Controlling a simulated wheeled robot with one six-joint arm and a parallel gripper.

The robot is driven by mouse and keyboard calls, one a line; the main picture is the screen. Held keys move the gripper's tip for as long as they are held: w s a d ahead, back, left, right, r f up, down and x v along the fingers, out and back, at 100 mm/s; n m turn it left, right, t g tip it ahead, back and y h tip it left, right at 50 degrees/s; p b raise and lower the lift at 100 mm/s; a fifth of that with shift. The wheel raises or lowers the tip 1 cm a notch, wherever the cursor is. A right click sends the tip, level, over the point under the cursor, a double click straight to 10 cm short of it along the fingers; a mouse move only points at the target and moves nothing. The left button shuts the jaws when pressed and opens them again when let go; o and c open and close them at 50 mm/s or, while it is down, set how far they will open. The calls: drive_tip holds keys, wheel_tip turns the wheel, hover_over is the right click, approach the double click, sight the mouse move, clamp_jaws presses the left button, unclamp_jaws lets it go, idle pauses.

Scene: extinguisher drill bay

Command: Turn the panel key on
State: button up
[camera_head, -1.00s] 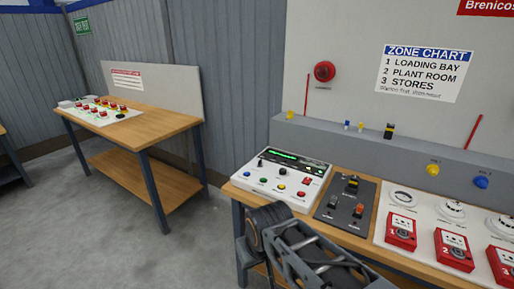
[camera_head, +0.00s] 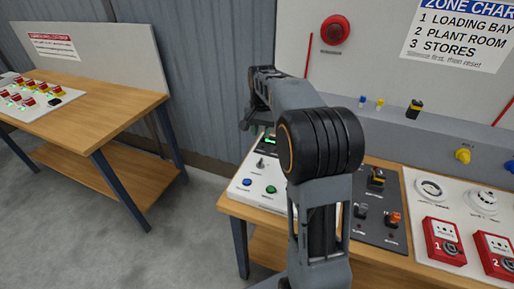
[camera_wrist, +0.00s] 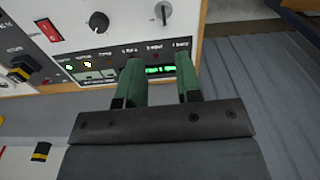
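The white control panel (camera_head: 240,187) stands at the left end of the bench, partly hidden behind my arm. A small silver key (camera_head: 261,163) stands up from its upper left part. In the wrist view the key (camera_wrist: 163,12) is at the top edge, turned away from the fingertips. My gripper (camera_wrist: 159,62) is open, with two green fingers apart and nothing between them. Its fingertips are over the panel's dark display strip (camera_wrist: 98,72), short of the key. A clear gap shows between key and fingertips. In the head view the fingers are hidden or too small to tell.
A black knob (camera_wrist: 98,22) and a red rocker switch (camera_wrist: 48,30) are beside the key on the panel. A dark switch plate (camera_head: 384,236) and red call points (camera_head: 443,241) lie to the right. Another wooden table (camera_head: 95,105) stands at the left.

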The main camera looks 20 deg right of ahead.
sight(261, 163)
drive_tip(key=shift+m, duration=0.3)
drive_tip(key=f, duration=0.4)
drive_tip(key=w+f, duration=0.1)
drive_tip(key=f, duration=0.4)
drive_tip(key=w+d+f+p, duration=0.1)
drive_tip(key=f, duration=0.4)
drive_tip(key=shift+f, duration=0.1)
clamp_jaws()
